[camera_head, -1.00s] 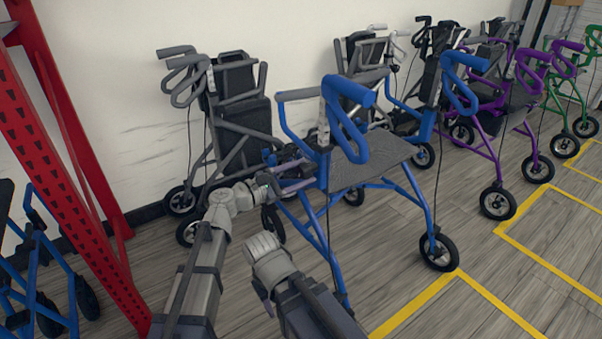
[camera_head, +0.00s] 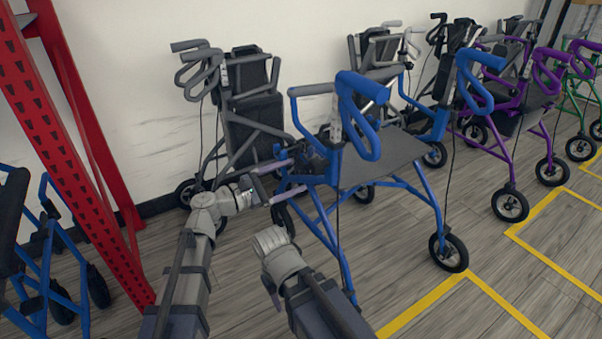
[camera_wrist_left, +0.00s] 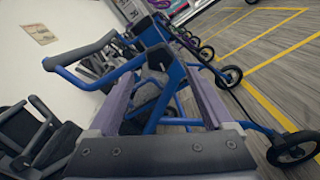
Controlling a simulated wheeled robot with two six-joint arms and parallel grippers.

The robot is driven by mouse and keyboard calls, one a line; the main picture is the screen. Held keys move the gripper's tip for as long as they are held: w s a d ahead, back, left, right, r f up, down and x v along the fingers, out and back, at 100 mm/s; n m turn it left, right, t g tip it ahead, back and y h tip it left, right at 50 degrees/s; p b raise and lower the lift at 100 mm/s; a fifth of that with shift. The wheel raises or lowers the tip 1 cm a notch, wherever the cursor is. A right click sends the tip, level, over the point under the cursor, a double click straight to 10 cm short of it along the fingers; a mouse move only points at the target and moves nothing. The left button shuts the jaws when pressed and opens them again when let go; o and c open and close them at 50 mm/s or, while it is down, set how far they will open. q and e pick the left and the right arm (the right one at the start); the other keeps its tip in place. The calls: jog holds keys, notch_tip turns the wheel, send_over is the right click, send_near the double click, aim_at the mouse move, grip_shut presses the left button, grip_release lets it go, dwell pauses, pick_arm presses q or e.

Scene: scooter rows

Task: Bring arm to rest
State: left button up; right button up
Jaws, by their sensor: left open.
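My left gripper (camera_head: 297,175) is open, its two pale purple fingers spread apart beside the left side of the nearest blue rollator (camera_head: 376,92). In the left wrist view my left gripper's fingers (camera_wrist_left: 160,100) stand wide apart, with part of the blue frame showing between and beyond them. Nothing is seen clamped in them; whether the tips touch the frame I cannot tell. The blue rollator stands upright on the floor, with a dark seat. Another grey arm link of mine shows at the bottom middle; my right gripper is not seen.
A grey rollator (camera_head: 255,105) stands against the white wall behind my left gripper. Purple rollators (camera_head: 515,125) and a green one (camera_head: 573,88) stand to the right. A red rack post (camera_head: 70,150) and another blue rollator (camera_head: 52,265) are at left. Yellow-marked floor (camera_head: 440,300) is open at front right.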

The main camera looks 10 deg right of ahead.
pick_arm(q)
jog(key=shift+s+a, duration=0.15)
jog(key=shift+a, duration=0.2)
jog(key=s+a+f+m+g+y, duration=0.2)
jog(key=s+a+f+m+y, duration=0.15)
jog(key=f, duration=0.35)
jog(key=s+a+f+m+g+y, duration=0.1)
jog(key=s+a+f+m+y, duration=0.3)
jog(key=f, duration=0.3)
jog(key=s+a+f+m+g+y, duration=0.1)
jog(key=s+a+f+m+y, duration=0.15)
jog(key=a, duration=0.45)
jog(key=s+a+f+m+g+y, duration=0.1)
jog(key=s+a+f+m+y, duration=0.1)
jog(key=a+f+m+y, duration=0.3)
jog(key=s+a+m+y, duration=0.1)
jog(key=s+a+y, duration=0.15)
jog(key=a, duration=0.55)
jog(key=s+d+r+m+g+p, duration=0.1)
jog(key=s+d+r+m+p, duration=0.4)
jog(key=d+r+p, duration=0.5)
notch_tip(320, 180, up, 35)
jog(key=s+d+n+p, duration=0.1)
jog(key=p, duration=3.4)
jog(key=shift+d+f+y, duration=0.2)
jog(key=shift+y, duration=0.15)
